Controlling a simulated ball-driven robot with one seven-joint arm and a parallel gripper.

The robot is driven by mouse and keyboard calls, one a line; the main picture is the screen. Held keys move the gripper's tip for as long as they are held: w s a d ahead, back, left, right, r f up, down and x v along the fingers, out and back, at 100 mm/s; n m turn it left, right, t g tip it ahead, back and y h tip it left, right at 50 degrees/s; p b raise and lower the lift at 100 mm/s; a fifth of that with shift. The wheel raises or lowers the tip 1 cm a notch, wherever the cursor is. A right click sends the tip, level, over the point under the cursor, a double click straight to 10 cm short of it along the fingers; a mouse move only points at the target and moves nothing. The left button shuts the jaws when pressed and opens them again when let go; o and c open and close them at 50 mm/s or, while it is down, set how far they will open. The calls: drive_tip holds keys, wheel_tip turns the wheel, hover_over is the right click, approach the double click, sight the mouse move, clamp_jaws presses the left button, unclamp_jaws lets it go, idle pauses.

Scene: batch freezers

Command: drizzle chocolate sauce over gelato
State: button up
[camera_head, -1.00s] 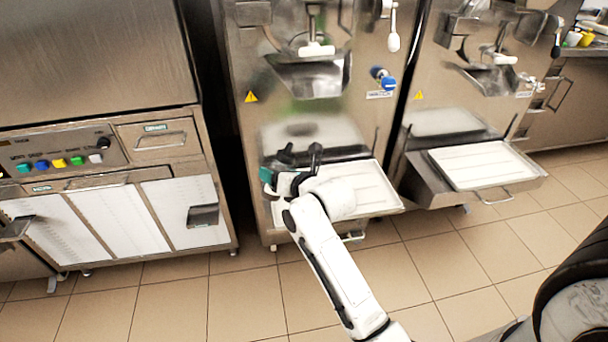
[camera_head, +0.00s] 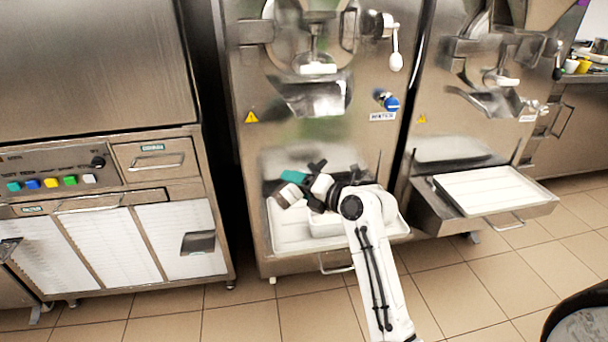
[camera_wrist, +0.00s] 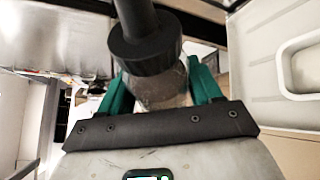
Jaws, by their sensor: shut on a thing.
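My gripper (camera_head: 293,182) is over the white tray under the middle freezer. Its green fingers also show in the wrist view (camera_wrist: 158,82), shut around a bottle-like container (camera_wrist: 163,93) with a black cap and nozzle, which I take to be the chocolate sauce. In the head view a pale, round-ended piece (camera_head: 289,195) beside the green finger may be part of this container; it looks tilted. A pale pan (camera_head: 325,229) sits in the tray, partly hidden by my arm. The pan's rim shows at the right of the wrist view (camera_wrist: 284,75). I cannot make out gelato or flowing sauce.
The white tray (camera_head: 285,240) sits in front of the middle freezer (camera_head: 240,150). A second tray (camera_head: 490,192) stands at the right freezer, with a handle jutting out. A cabinet with coloured buttons (camera_head: 50,183) stands at left. The tiled floor (camera_head: 270,318) in front is clear.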

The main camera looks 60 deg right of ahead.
drive_tip(key=shift+w+a+f+m, duration=0.15)
drive_tip(key=shift+a+f+m, duration=0.15)
drive_tip(key=shift+m, duration=0.3)
drive_tip(key=shift+f+m+t+p, duration=0.35)
drive_tip(key=shift+m+t+p, duration=0.05)
drive_tip(key=shift+m+p, duration=0.1)
wheel_tip(320, 180, down, 3)
drive_tip(key=m+t, duration=0.1)
drive_tip(key=m, duration=0.3)
drive_tip(key=m+t, duration=0.2)
drive_tip(key=m, duration=0.1)
drive_tip(key=shift+d+m+b, duration=0.15)
drive_tip(key=shift+m+b, duration=0.2)
drive_tip(key=shift+m, duration=0.05)
drive_tip(key=shift+s+d+r+m+t+h+b, duration=0.15)
drive_tip(key=shift+r+m+t+h+b, duration=0.2)
drive_tip(key=shift+m, duration=0.3)
drive_tip(key=shift+s+d+r+m+t+h+b, duration=0.1)
drive_tip(key=shift+d+r+m+h, duration=0.1)
drive_tip(key=shift+r+m, duration=0.35)
drive_tip(key=shift+s+d+r+m+t+h+b, duration=0.15)
drive_tip(key=shift+r+m+h+b, duration=0.15)
drive_tip(key=shift+m, duration=0.4)
drive_tip(key=shift+s+a+b, duration=0.1)
drive_tip(key=shift+b, duration=0.45)
drive_tip(key=shift+s, duration=0.15)
